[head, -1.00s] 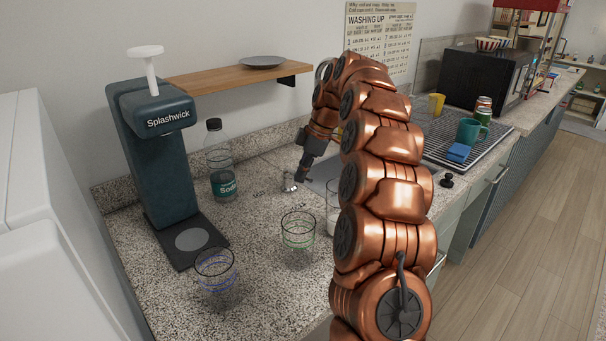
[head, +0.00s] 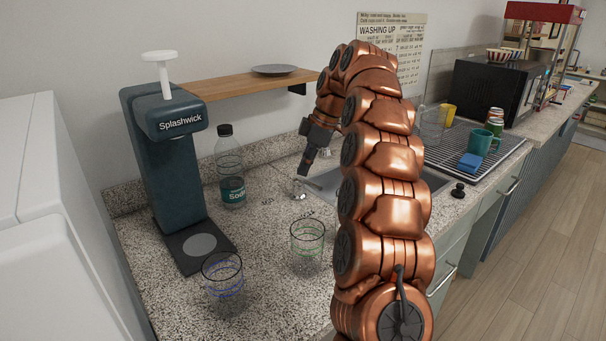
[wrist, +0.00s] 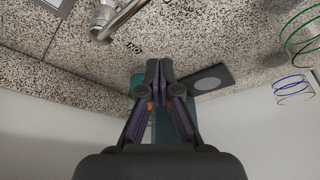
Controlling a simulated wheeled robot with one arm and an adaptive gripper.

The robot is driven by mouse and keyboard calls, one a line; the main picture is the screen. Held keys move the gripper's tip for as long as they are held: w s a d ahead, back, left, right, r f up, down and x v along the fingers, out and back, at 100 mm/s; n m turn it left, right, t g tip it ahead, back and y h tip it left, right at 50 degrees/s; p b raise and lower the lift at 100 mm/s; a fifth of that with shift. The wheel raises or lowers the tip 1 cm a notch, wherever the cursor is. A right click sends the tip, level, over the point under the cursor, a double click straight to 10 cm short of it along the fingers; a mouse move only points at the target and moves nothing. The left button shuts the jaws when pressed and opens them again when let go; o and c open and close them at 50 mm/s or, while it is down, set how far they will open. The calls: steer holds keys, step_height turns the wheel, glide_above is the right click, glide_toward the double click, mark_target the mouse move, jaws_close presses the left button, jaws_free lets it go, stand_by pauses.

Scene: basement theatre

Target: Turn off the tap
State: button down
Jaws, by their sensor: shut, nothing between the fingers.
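The tap's small metal lever (head: 297,196) sits on the speckled counter beside the sink (head: 326,183). In the wrist view the metal tap (wrist: 105,18) shows at the top left, with its lever end near an upside-down "ON" marking (wrist: 134,48) on the counter. Most of the tap is hidden behind my arm in the head view. My gripper (head: 302,171) is shut and empty, pointing down just above the lever, apparently apart from it. In the wrist view its closed fingertips (wrist: 158,66) lie below and right of the tap.
A soda bottle (head: 232,180) stands left of my gripper, beside the Splashwick machine (head: 163,150). A blue-ringed glass (head: 223,284) and a green-ringed glass (head: 307,246) stand in front. A wooden shelf (head: 235,86) juts from the wall. A drying rack (head: 500,150) lies right.

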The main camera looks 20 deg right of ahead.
steer(key=shift+w+p+v, duration=0.2)
steer(key=shift+p+v, duration=0.6)
steer(key=shift+v, duration=0.1)
steer(key=shift+w+p+v, duration=0.2)
steer(key=shift+p+v, duration=0.65)
steer(key=shift+v, duration=0.1)
steer(key=shift+w+p+v, duration=0.2)
steer(key=shift+p+v, duration=0.6)
steer(key=shift+v, duration=0.1)
steer(key=shift+d, duration=0.1)
steer(key=s+a+m+g+p, duration=0.15)
steer(key=s+a+m, duration=0.45)
steer(key=s+a, duration=1.05)
steer(key=s+f+m+g+h, duration=0.1)
steer(key=s+f+m, duration=0.2)
steer(key=s, duration=1.1)
steer(key=s+f+m+g+h, duration=0.1)
steer(key=s+f+m, duration=0.3)
steer(key=s, duration=0.9)
step_height(320, 180, down, 4)
steer(key=shift+s+d+r+h+p, duration=0.2)
steer(key=shift+s+h+p, duration=0.25)
steer(key=shift+h, duration=0.35)
